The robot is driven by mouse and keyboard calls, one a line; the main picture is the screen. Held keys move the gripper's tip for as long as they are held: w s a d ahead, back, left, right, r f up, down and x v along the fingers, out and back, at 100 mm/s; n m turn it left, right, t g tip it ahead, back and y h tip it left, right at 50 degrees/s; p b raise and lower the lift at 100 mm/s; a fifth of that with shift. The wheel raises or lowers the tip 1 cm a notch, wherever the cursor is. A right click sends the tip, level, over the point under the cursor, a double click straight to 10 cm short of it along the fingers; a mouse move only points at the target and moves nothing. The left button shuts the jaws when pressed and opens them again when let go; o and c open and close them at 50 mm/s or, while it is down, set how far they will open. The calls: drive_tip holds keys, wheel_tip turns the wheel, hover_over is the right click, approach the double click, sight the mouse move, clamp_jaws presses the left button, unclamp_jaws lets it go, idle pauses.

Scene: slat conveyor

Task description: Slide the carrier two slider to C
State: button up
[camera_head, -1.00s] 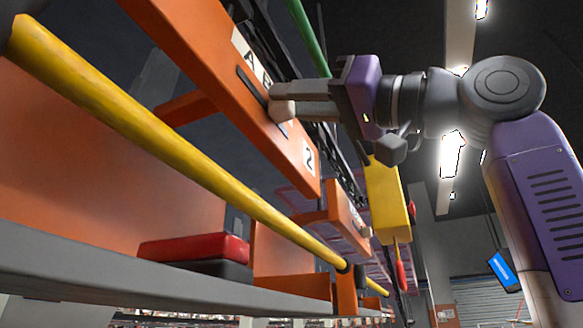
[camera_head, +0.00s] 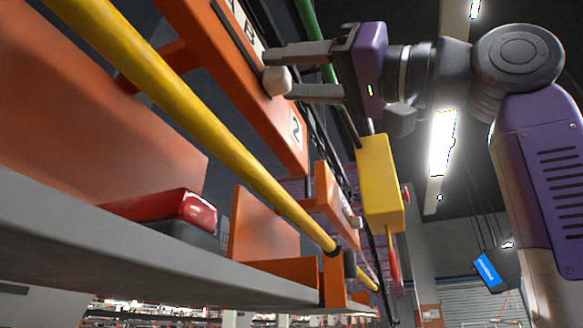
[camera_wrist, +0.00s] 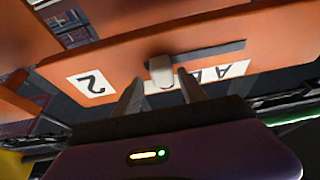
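The carrier two slider is a pale rounded knob (camera_head: 277,81) on an orange panel (camera_head: 262,112) marked "2" (camera_head: 297,132). In the wrist view the knob (camera_wrist: 160,70) sits at the end of a dark slot (camera_wrist: 205,51) nearest the "2" plate (camera_wrist: 91,83). A white letter strip (camera_wrist: 237,69) runs along the slot. It appears upside down there; some letters are hidden behind the knob and fingers. My gripper (camera_head: 302,75) is open, with one finger on each side of the knob and gaps visible (camera_wrist: 160,92).
A yellow rail (camera_head: 200,130) runs diagonally below the panel. A red block (camera_head: 165,206) rests on a grey ledge (camera_head: 90,240). Another orange panel with a knob (camera_head: 337,205) is farther along. A yellow box (camera_head: 380,180) hangs beyond my gripper.

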drive_tip(key=b+v, duration=0.3)
drive_tip(key=v, duration=0.4)
drive_tip(key=shift+s+d, duration=0.2)
drive_tip(key=shift+d, duration=0.15)
drive_tip(key=shift+f, duration=0.15)
